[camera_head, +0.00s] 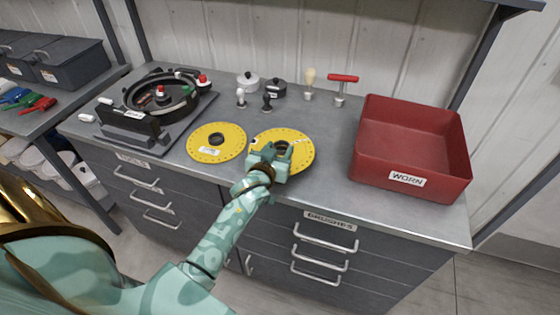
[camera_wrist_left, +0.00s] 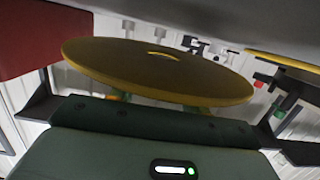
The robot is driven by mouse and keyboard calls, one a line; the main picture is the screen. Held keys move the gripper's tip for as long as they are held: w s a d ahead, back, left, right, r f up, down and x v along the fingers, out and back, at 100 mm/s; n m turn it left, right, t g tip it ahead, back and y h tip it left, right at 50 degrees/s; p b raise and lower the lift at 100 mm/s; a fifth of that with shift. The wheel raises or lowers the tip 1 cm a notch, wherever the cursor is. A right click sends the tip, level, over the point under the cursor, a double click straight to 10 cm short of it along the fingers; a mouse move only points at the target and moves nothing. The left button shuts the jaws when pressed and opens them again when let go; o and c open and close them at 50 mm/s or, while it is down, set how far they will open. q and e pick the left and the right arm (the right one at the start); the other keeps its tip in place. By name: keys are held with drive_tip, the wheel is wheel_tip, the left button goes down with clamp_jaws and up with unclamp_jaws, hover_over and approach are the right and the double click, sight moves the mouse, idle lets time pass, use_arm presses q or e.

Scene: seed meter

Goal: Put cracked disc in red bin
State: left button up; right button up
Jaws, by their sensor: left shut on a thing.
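Two yellow discs with rings of small holes are on the bench side of the head view. My left gripper (camera_head: 272,161) is shut on the near-left part of the right disc (camera_head: 299,151), which also fills the upper middle of the left wrist view (camera_wrist_left: 150,70). A dark mark shows at this disc's left rim; I cannot tell if it is a crack. The gripper hides part of the disc. The other disc (camera_head: 204,153), with a white label, lies flat to its left. The red bin (camera_head: 408,180), labelled WORN, stands at the right and looks empty. My right gripper is out of view.
A black ring-shaped meter (camera_head: 135,127) stands at the left of the grey bench (camera_head: 327,165). Small knobs, a brush (camera_head: 309,82) and a red-handled tool (camera_head: 342,79) stand at the back. Clear bench top lies between the held disc and the bin.

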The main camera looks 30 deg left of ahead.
sight(280, 155)
use_arm(q)
drive_tip(key=f, duration=0.3)
drive_tip(key=shift+w+f+b, duration=0.15)
drive_tip(key=shift+w+b, duration=0.15)
drive_tip(key=shift+b, duration=0.1)
drive_tip(key=shift+f, duration=0.1)
drive_tip(key=o, duration=1)
drive_tip(key=shift+o, duration=0.2)
